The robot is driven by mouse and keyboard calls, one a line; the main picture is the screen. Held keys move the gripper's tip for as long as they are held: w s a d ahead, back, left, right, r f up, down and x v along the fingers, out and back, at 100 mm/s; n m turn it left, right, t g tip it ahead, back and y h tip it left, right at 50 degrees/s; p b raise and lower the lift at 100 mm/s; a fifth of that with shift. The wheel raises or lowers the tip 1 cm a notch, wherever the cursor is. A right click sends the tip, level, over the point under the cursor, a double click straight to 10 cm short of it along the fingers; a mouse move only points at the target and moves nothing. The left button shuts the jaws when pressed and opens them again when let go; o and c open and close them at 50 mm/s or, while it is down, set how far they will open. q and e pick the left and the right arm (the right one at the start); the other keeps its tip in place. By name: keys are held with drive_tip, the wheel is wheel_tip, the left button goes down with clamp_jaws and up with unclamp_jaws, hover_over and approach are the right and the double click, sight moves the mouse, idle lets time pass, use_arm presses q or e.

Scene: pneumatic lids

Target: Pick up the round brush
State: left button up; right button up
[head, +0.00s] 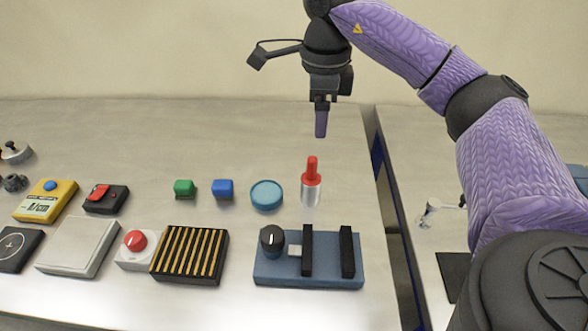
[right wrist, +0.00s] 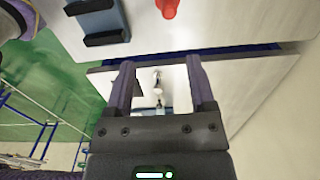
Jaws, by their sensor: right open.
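A red-handled piece with a silver cylindrical lower part (head: 311,187), which looks like the round brush, stands upright on the table right of the round blue lid. Its red top (right wrist: 169,8) shows at the top edge of the right wrist view, where the rest of it is cut off. My right gripper (head: 321,124) is raised above and behind it, apart from it. In the right wrist view the gripper (right wrist: 160,84) has its two fingers wide apart with nothing held between them. My left gripper is not in view.
A blue base with a black knob and two black bars (head: 315,273) stands in front of the red-handled piece. A round blue lid (head: 266,195) and small blue (head: 223,188) and green (head: 184,187) blocks stand left. A gap (head: 385,185) separates the table from the right-hand surface. The table's back is clear.

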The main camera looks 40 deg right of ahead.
sight(312, 158)
drive_tip(key=f, duration=0.1)
drive_tip(key=w+f+b, duration=0.1)
drive_tip(key=shift+w+d+f, duration=0.1)
drive_tip(key=shift+w+f, duration=0.05)
drive_tip(key=shift+f, duration=0.15)
wheel_tip(312, 158, down, 9)
drive_tip(key=shift+w+d+r+b, duration=0.1)
drive_tip(key=shift+w+b, duration=0.05)
drive_tip(key=shift+b, duration=0.95)
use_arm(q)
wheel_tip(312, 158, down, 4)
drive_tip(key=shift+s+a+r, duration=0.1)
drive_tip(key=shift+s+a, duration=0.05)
use_arm(e)
clamp_jaws()
